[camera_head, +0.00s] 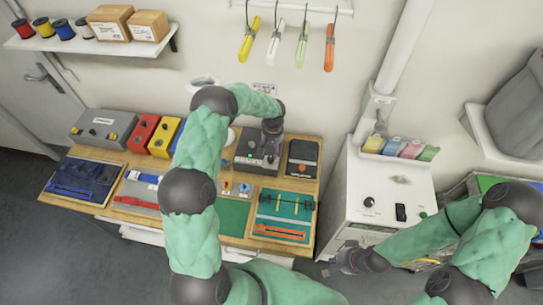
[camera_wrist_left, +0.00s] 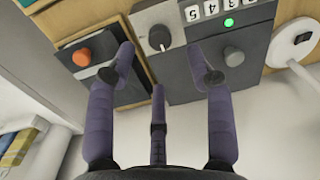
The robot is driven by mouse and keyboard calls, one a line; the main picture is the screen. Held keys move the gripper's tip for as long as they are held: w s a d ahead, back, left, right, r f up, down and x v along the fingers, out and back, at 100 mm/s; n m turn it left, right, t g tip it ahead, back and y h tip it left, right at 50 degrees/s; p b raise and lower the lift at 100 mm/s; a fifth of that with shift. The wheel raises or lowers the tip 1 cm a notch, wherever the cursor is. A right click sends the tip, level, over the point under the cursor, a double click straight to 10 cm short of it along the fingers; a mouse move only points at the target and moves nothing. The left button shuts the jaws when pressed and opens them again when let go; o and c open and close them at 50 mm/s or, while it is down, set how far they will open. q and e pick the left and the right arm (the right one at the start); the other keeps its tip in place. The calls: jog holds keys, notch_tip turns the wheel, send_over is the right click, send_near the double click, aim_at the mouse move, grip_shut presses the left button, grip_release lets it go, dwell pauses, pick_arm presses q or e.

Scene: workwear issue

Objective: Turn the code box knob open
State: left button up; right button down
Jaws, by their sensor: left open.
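The code box (camera_head: 247,164) is a dark grey box at the back right of the wooden bench, partly hidden by my left gripper (camera_head: 269,155). In the left wrist view the code box (camera_wrist_left: 248,52) shows a row of digits, a lit green light (camera_wrist_left: 229,22) and a dark round knob (camera_wrist_left: 160,38) with a pale mark on a light plate. My left gripper (camera_wrist_left: 163,68) is open, with the knob showing between and beyond its spread fingers; contact cannot be told. My right gripper (camera_head: 344,262) is low by the white cabinet, away from the box; its finger state is unclear.
A black device (camera_head: 303,158) with an orange knob (camera_wrist_left: 82,57) stands beside the code box. Red (camera_head: 143,133) and yellow (camera_head: 164,137) boxes and a grey box (camera_head: 103,128) line the bench's back. Tool trays fill its front. A white cabinet (camera_head: 385,180) stands right.

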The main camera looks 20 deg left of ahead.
aim_at(271, 158)
pick_arm(q)
notch_tip(271, 158, down, 7)
jog(key=shift+w+a+r+p, duration=0.1)
jog(key=shift+a+p, duration=0.05)
jog(key=shift+p, duration=0.3)
jog(key=shift+c, duration=0.3)
grip_shut()
